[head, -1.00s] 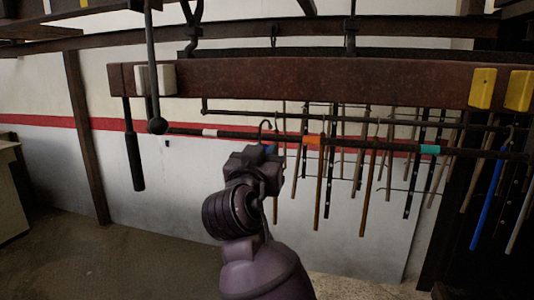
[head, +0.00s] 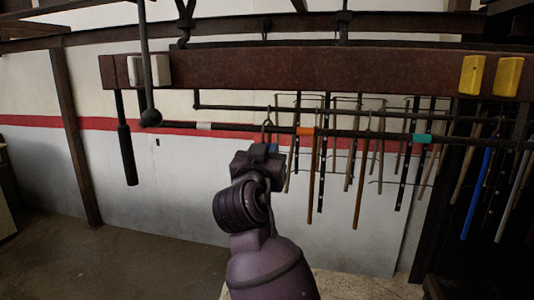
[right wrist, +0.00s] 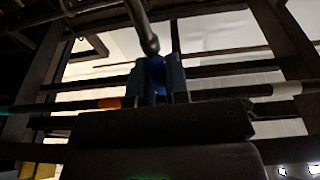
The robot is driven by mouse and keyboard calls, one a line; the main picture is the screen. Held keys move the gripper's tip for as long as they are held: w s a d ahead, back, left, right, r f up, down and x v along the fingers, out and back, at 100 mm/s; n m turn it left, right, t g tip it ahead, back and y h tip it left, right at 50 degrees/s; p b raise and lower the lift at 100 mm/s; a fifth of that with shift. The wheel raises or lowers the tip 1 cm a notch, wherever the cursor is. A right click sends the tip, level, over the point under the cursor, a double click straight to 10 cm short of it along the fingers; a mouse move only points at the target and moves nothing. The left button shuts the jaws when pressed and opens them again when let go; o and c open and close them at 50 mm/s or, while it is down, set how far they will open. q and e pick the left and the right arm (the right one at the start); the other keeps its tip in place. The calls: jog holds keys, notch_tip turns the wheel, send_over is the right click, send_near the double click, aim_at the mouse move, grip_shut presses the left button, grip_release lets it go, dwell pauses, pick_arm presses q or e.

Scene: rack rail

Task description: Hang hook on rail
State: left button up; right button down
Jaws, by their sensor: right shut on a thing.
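The hook (head: 267,127) is a thin grey metal curve with a blue part at its lower end. My right gripper (head: 268,150) is shut on the blue part and holds the hook upright. The right wrist view shows the blue part (right wrist: 155,76) between the fingers and the grey curve (right wrist: 143,28) above. The rail (head: 365,134) is a dark horizontal bar with white, orange and teal bands. In the head view the hook's curve overlaps the rail left of the orange band (head: 305,131). I cannot tell whether it touches the rail. My left gripper is out of view.
A thick rust-brown beam (head: 300,74) with white and yellow blocks runs above the rail. Several thin rods (head: 361,180) hang at the right, with a blue one (head: 477,195) among them. A black-handled bar (head: 128,155) hangs at the left. The floor at lower left is clear.

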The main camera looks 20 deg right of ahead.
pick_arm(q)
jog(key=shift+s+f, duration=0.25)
pick_arm(e)
jog(key=shift+f, duration=0.15)
jog(key=c, duration=1.5)
grip_release()
jog(key=shift+c, duration=0.2)
jog(key=o, duration=0.5)
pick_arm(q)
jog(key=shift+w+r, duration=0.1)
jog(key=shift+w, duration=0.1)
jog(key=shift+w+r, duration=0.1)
pick_arm(e)
jog(key=shift+s+f, duration=0.1)
